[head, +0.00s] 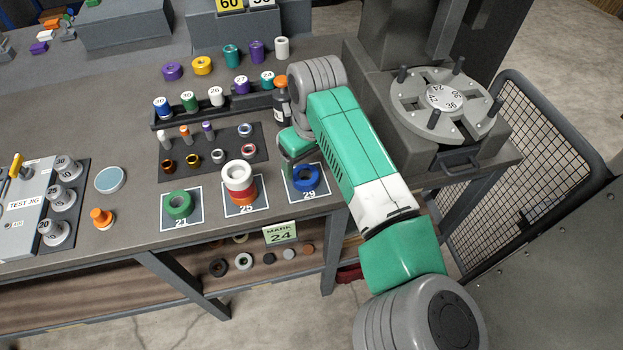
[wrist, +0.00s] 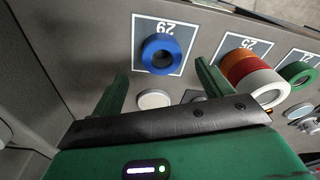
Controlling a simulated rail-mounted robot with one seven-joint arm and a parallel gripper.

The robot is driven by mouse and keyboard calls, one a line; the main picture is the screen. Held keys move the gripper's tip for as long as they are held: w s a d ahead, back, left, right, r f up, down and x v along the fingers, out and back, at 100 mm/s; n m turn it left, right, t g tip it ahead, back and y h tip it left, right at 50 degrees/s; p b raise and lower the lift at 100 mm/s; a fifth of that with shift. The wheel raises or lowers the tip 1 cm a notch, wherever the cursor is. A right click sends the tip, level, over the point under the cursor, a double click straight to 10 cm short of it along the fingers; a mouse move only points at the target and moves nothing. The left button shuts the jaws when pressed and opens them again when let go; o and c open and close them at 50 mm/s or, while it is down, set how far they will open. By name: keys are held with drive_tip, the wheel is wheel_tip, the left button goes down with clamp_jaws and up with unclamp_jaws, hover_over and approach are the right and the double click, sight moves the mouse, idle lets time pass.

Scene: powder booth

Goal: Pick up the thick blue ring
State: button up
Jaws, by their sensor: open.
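The thick blue ring (head: 306,178) lies flat on the square card marked 29 (head: 318,193), near the table's front edge. In the wrist view the blue ring (wrist: 161,55) lies ahead of my gripper, its dark hole facing up. My gripper (head: 294,147) is behind the card in the head view, its fingers partly hidden by my arm. In the wrist view my gripper (wrist: 161,72) is open and empty, one green finger on each side of the line to the ring. The fingers do not appear to touch the ring.
Left of it stand a white, red and orange ring stack (head: 240,178) on card 25 and a green ring (head: 178,204) on card 21. A dark bottle (head: 282,104) stands close behind my gripper. A pale disc (wrist: 155,99) shows between my fingers.

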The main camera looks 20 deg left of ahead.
sight(306, 173)
drive_tip(key=f, duration=0.1)
drive_tip(key=f+b, duration=0.1)
drive_tip(key=f, duration=0.1)
drive_tip(key=f+b, duration=0.1)
drive_tip(key=f, duration=0.1)
drive_tip(key=shift+a+f, duration=0.25)
drive_tip(key=shift+a, duration=0.05)
drive_tip(key=c, duration=1.2)
drive_tip(key=shift+r, duration=0.1)
drive_tip(key=r, duration=0.1)
drive_tip(key=r+p, duration=0.2)
drive_tip(key=shift+s+d+r, duration=0.1)
drive_tip(key=shift+s+r, duration=0.2)
drive_tip(key=shift+r, duration=0.1)
drive_tip(key=s+d+p, duration=0.1)
drive_tip(key=s, duration=0.4)
drive_tip(key=s+d+p, duration=0.1)
drive_tip(key=s+d, duration=0.1)
drive_tip(key=s, duration=0.3)
drive_tip(key=s+d+r+p, duration=0.1)
drive_tip(key=s, duration=0.3)
drive_tip(key=shift+s+d, duration=0.15)
drive_tip(key=shift+s, duration=0.25)
